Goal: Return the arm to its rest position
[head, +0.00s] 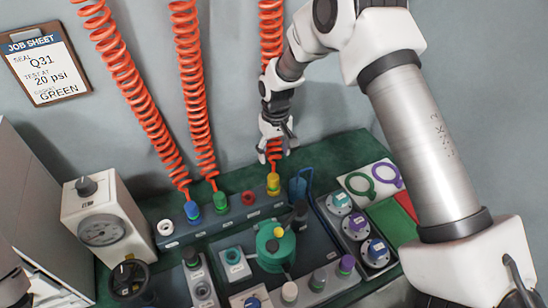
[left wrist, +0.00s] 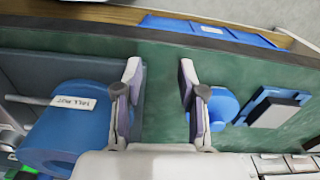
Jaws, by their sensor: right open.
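My right arm comes in from the right in the head view. Its gripper (head: 277,148) is open, with its fingers pointing down in front of the right orange coiled hose (head: 271,42). It is above the yellow connector (head: 273,183) on the dark hose rail (head: 237,207); I cannot tell whether it touches the hose. My left gripper (left wrist: 162,100) shows in the left wrist view with its two fingers apart and nothing between them. Below it are a blue cylinder (left wrist: 75,118) with a label and a small blue round piece (left wrist: 222,106).
A white gauge box (head: 103,222) stands at the left on the green bench. A teal round fixture (head: 276,243) sits mid-bench. Right of it are capped round holders (head: 357,222) and green and purple rings (head: 360,184). A job sheet (head: 46,64) hangs on the wall.

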